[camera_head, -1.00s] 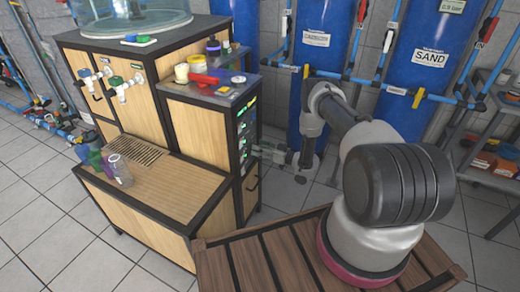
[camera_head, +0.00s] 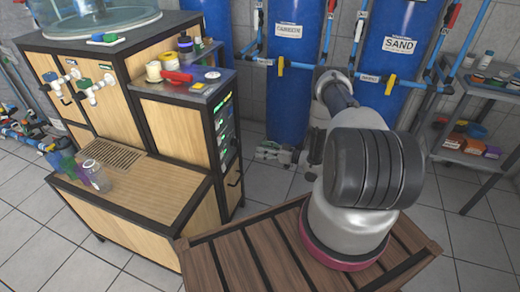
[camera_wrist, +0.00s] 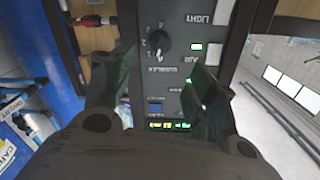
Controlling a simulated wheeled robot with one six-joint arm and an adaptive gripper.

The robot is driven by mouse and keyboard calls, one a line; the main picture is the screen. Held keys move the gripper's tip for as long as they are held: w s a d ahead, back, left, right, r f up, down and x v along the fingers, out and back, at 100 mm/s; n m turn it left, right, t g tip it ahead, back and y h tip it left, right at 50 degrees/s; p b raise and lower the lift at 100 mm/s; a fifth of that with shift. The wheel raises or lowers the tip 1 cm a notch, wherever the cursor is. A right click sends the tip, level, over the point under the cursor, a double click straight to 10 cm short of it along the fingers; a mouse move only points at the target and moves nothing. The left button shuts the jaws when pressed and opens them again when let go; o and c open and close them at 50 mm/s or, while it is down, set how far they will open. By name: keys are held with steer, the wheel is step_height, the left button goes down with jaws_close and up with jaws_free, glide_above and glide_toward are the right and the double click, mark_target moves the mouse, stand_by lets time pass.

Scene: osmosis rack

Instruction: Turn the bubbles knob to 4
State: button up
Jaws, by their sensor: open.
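The bubbles knob (camera_wrist: 160,41) is a small black dial with a pale pointer mark on a dark grey control panel (camera_wrist: 178,75) in the wrist view. Its printed numbers and label appear turned around, and the exact setting is hard to read. My gripper (camera_wrist: 163,62) is open, with one dark finger to the left of the knob and the other to its lower right. Neither finger visibly grips the knob. In the head view, the panel (camera_head: 223,125) is on the right side of the wooden cabinet (camera_head: 172,130); the knob is too small to make out there.
A LIGHT label and switch (camera_wrist: 222,10) and lit indicators (camera_wrist: 168,125) share the panel. Blue tanks (camera_head: 290,75) stand behind the cabinet. A slatted wooden surface (camera_head: 235,262) is in front, and a metal shelf (camera_head: 470,150) stands at right. Tiled floor is open around the cabinet.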

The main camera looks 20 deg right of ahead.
mark_target(235, 143)
steer(key=shift+w+a, duration=0.15)
steer(key=shift+c, duration=1.3)
steer(key=w+a+n, duration=0.3)
steer(key=w+a, duration=0.5)
steer(key=shift+a+f, duration=0.15)
steer(key=shift+f, duration=0.1)
steer(key=c, duration=0.7)
steer(key=shift+c, duration=0.2)
